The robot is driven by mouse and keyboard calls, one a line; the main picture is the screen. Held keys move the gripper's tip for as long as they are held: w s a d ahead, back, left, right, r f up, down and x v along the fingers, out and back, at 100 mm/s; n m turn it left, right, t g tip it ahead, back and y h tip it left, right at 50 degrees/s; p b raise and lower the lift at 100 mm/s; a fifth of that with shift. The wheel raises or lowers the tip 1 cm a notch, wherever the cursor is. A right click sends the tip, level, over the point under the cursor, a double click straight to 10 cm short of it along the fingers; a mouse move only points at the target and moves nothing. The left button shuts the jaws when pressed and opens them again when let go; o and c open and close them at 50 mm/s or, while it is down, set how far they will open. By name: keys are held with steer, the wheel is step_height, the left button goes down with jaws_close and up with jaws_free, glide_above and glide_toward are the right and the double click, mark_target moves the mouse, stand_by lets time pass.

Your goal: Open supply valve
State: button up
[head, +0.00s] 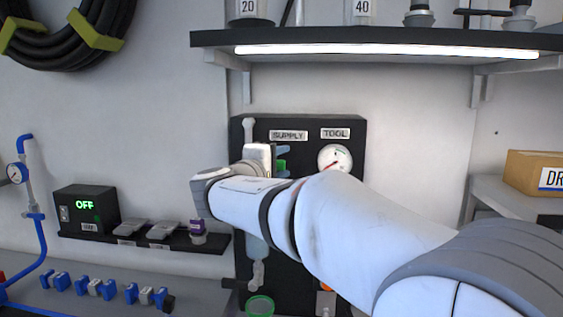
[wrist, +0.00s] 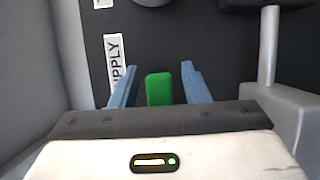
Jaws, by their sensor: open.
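The green supply valve handle (wrist: 159,88) stands between the two blue fingers of my gripper (wrist: 160,80) in the wrist view. The fingers are open, with a gap to the handle on each side. In the head view the green handle (head: 281,164) shows only in part behind my gripper (head: 284,160). The SUPPLY label (head: 288,135) is on the black panel (head: 305,122) above it. The SUPPLY label also shows in the wrist view (wrist: 116,65), left of the fingers. My arm hides much of the panel's middle.
A round gauge (head: 335,159) sits under the TOOL label (head: 335,133) on the panel. A lit shelf (head: 380,40) overhangs above. A box reading OFF (head: 86,210) and a small shelf (head: 150,240) with a purple-topped item (head: 197,229) are to the left. A green cup (head: 260,306) is below.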

jaws_close()
stand_by(0.5)
